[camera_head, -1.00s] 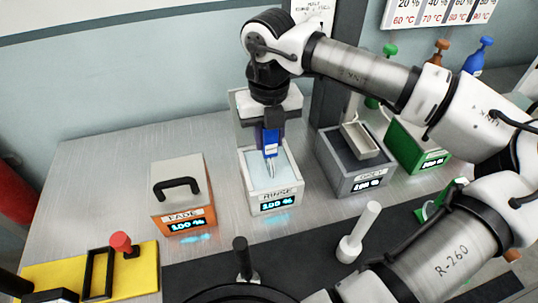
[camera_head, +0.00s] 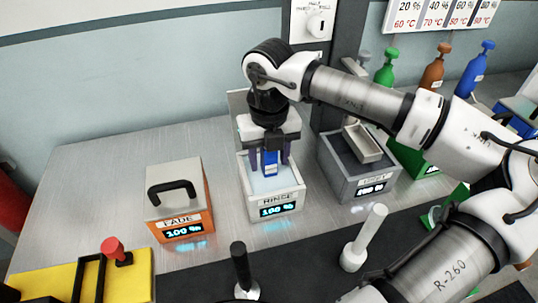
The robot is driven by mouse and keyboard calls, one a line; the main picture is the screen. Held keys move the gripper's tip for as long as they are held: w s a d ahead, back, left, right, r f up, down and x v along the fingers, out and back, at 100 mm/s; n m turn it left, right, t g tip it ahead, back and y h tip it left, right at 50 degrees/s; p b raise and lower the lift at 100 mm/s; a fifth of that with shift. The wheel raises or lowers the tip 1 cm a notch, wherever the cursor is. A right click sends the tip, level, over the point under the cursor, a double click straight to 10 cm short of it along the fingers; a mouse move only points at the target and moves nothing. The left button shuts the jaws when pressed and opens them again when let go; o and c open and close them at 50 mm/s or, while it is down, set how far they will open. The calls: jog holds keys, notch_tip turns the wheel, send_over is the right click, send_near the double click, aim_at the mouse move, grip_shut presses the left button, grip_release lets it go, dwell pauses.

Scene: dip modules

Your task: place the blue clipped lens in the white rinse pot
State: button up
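The white rinse pot (camera_head: 277,205), labelled RINSE and reading 100 %, stands in the middle of the bench. The blue clip of the lens (camera_head: 270,163) is inside the pot's opening, roughly upright. The lens below the clip cannot be made out; it is low in the pot. My gripper (camera_head: 270,158) is right over the pot, pointing down. Its two dark fingers are spread, one on each side of the blue clip, and look apart from it. The clip's top is partly hidden under the gripper.
An orange FADE pot (camera_head: 183,222) with a closed, handled lid stands left. A grey pot (camera_head: 362,180) with a tray-like lid on top and a green pot (camera_head: 418,160) stand right. A white peg (camera_head: 366,235) and a dark upright handle (camera_head: 243,268) stand in front.

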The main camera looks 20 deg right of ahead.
jog(key=shift+r, duration=0.1)
jog(key=shift+r+p, duration=0.25)
jog(key=shift+p, duration=0.2)
notch_tip(320, 180, up, 12)
jog(key=shift+f+b, duration=0.15)
jog(key=shift+b, duration=0.85)
